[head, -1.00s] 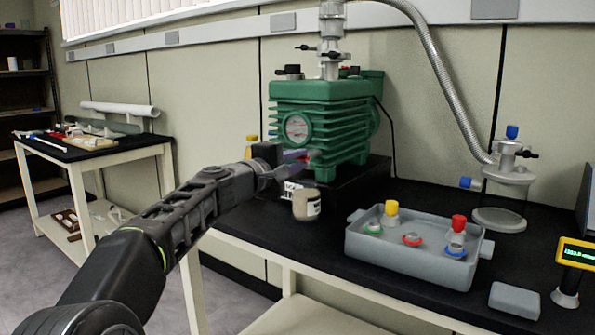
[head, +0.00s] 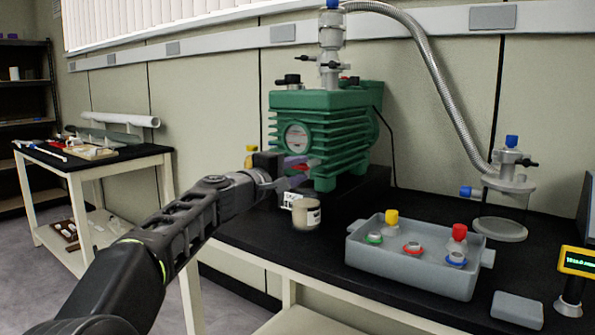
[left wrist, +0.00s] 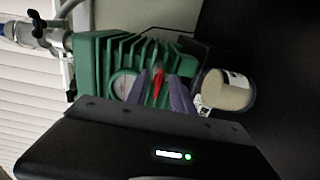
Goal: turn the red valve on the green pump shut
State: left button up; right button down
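The green pump (head: 335,130) stands on a black block on the bench, with a round gauge on its front. Its red valve (head: 301,168) is a small lever low on the front, partly hidden by my fingers in the head view. In the left wrist view the red valve (left wrist: 158,86) stands between the two purple fingers, in front of the pump (left wrist: 97,62). My left gripper (head: 297,171) is open at the valve, with a finger on either side; it also shows in the left wrist view (left wrist: 159,93). I cannot tell whether either finger touches the valve. My right gripper is out of view.
A labelled jar (head: 306,213) stands close below my left gripper. A grey tray (head: 405,270) with coloured caps lies to the right. A metal hose (head: 435,85) runs from the pump top to a flanged fitting (head: 508,180). A side table (head: 120,151) stands at the left.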

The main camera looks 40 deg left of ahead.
pick_arm(q)
jog(key=shift+s, duration=0.1)
jog(key=s, duration=0.7)
jog(key=shift+s, duration=0.3)
jog(key=shift+d, duration=0.1)
